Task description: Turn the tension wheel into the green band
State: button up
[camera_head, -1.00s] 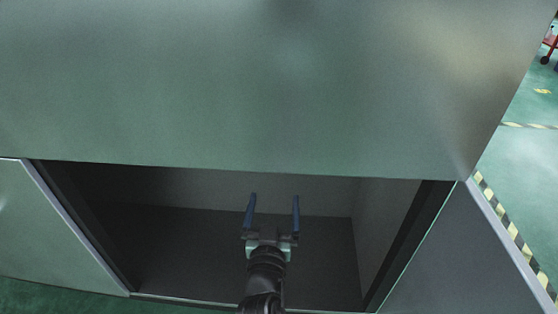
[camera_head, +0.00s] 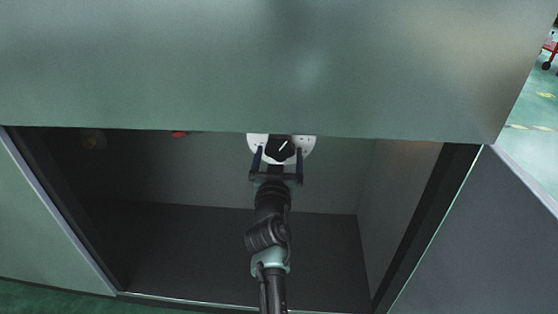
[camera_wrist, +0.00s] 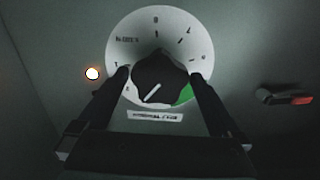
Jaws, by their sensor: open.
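The tension wheel (camera_wrist: 157,78) is a black knob with a white pointer line, in the middle of a round white dial (camera_wrist: 122,52) with numbers. In the wrist view the pointer line lies at the knob's lower left. The green band (camera_wrist: 184,95) is at the dial's lower right, away from the line. My gripper (camera_wrist: 160,78) is open, with one finger on each side of the knob; I cannot tell if they touch it. In the head view the knob (camera_head: 280,149) and dial (camera_head: 308,145) show just under the cabinet's top edge, with my gripper (camera_head: 278,155) in front.
A lit round lamp (camera_wrist: 92,73) is left of the dial, and a dark lever with a red end (camera_wrist: 300,100) is to the right. A label plate (camera_wrist: 155,116) sits below the dial. The cabinet's top panel (camera_head: 230,70) overhangs the recess; its floor (camera_head: 180,250) is clear.

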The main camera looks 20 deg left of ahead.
jog(key=shift+w, duration=0.1)
jog(key=c, duration=1)
jog(key=shift+c, duration=0.2)
jog(key=shift+n, duration=0.3)
jog(key=n+p, duration=0.1)
jog(key=n, duration=0.2)
jog(key=shift+n, duration=0.3)
jog(key=n+p, duration=0.1)
jog(key=n, duration=0.2)
jog(key=shift+d+n, duration=0.15)
jog(key=shift+n, duration=0.15)
jog(key=n+p, duration=0.1)
jog(key=n, duration=0.3)
jog(key=shift+r, duration=0.15)
jog(key=shift+d+n+p, duration=0.1)
jog(key=shift+n+p, duration=0.2)
jog(key=shift+n, duration=1.6)
